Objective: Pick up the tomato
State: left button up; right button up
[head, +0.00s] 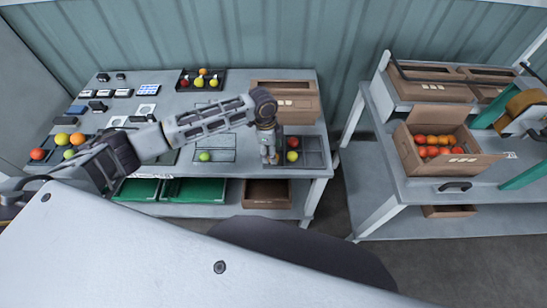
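My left gripper (269,158) points down over the left part of a dark divided tray (313,160) at the front right of the left table. Its fingers are small in view, and I cannot tell whether they are open or hold anything. A red tomato (293,142) and a yellow-green tomato (292,156) lie in the tray just right of the gripper. A green tomato (204,156) lies in a marked rectangle to the gripper's left. Which tomato is meant cannot be told. My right gripper is not in view.
A cardboard box (298,88) stands behind the tray. A dark tray (182,88) of several tomatoes is at the back. More round produce (38,154) lies at the left end. An open carton (480,165) of tomatoes stands on the right table. Green crates (190,190) sit below.

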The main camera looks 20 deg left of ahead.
pick_arm(q)
jog(key=shift+d+f, duration=0.2)
jog(key=shift+f, duration=1.15)
jog(key=c, duration=0.9)
